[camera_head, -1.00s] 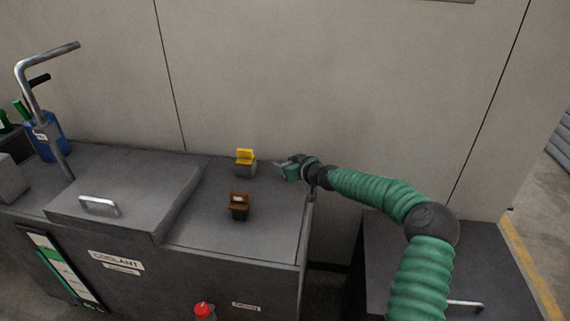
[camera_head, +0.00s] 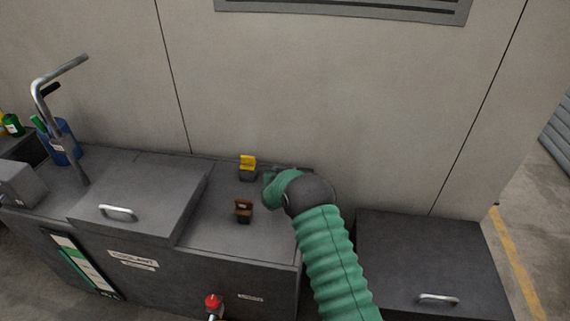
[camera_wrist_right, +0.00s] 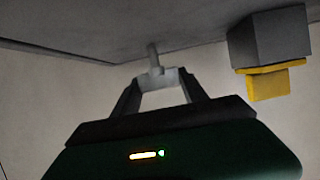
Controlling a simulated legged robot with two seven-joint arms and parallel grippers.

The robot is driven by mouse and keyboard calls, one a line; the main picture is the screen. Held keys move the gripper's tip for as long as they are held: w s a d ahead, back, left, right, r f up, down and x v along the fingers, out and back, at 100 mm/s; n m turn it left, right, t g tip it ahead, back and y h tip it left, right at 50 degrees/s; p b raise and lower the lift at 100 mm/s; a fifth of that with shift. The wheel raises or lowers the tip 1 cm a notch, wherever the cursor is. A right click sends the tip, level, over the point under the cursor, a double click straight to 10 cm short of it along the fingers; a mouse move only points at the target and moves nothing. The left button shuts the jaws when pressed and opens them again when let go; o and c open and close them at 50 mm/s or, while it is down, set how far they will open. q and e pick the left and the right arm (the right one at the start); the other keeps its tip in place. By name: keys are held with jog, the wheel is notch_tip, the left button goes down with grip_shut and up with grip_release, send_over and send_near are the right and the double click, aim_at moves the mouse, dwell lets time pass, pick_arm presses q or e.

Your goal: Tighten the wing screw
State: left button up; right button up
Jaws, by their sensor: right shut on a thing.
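The wing screw (camera_wrist_right: 154,58), small and light grey, shows in the right wrist view, its thin stem reaching toward the grey surface. My right gripper (camera_wrist_right: 157,80) is shut on its wider end. In the head view my right gripper (camera_head: 268,180) is over the back right of the machine top, and my green wrist hides most of it. The screw cannot be made out there. My left gripper is not in view.
A yellow piece on a grey block (camera_head: 248,167) stands just left of my right gripper; it also shows in the wrist view (camera_wrist_right: 268,84). A brown piece on a dark block (camera_head: 243,208) stands nearer. A raised lid (camera_head: 150,195) is left. The wall (camera_head: 300,100) rises behind.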

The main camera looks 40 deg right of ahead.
jog(key=shift+r+h, duration=0.1)
jog(key=shift+h, duration=0.2)
jog(key=o, duration=1.4)
jog(key=p+v, duration=0.2)
jog(key=v, duration=1.4)
jog(key=shift+a+r, duration=0.2)
jog(key=shift+a, duration=0.1)
